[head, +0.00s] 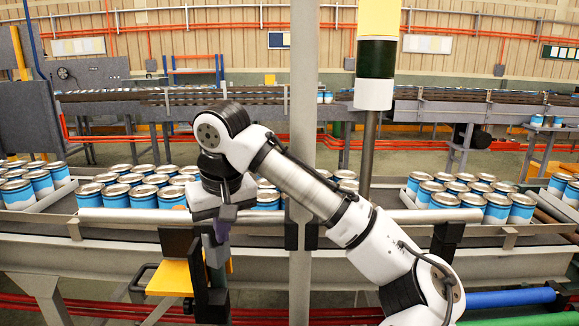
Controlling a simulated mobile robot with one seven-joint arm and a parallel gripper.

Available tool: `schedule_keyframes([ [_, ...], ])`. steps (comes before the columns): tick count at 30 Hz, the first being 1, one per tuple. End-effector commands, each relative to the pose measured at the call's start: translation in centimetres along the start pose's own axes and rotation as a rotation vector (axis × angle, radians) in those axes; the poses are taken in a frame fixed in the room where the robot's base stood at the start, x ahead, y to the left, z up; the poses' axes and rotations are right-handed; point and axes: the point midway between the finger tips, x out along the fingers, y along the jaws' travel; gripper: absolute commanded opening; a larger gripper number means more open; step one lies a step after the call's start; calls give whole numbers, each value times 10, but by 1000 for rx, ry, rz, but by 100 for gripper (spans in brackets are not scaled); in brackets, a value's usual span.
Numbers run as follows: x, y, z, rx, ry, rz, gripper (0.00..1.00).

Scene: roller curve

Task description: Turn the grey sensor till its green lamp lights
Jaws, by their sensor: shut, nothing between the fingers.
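My arm reaches in from the lower right, and my gripper (223,230) points down at the conveyor's front rail. Its fingers look closed, with nothing seen between them. Just below the fingertips is a small grey block, which looks like the sensor (215,252), at a dark post beside a yellow bracket (171,278). I cannot tell whether the fingers touch it. No lit green lamp shows on it; its lamp face is hidden or too small to make out.
A silver guide rail (130,215) runs along the conveyor, with trays of blue-and-white cans (115,195) behind it. A grey upright post (302,120) stands close behind my forearm. A signal column (375,60) with yellow, dark green and white sections rises to its right.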

Motion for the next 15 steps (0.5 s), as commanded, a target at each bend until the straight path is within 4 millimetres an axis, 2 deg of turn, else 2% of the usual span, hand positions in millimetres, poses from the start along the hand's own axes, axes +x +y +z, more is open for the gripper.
schedule_keyframes([
  [1,-1,11,-1,29,3,17,0],
  [10,-4,8,6,21,4,13,0],
  [15,-20,6,2,17,6,11,0],
])
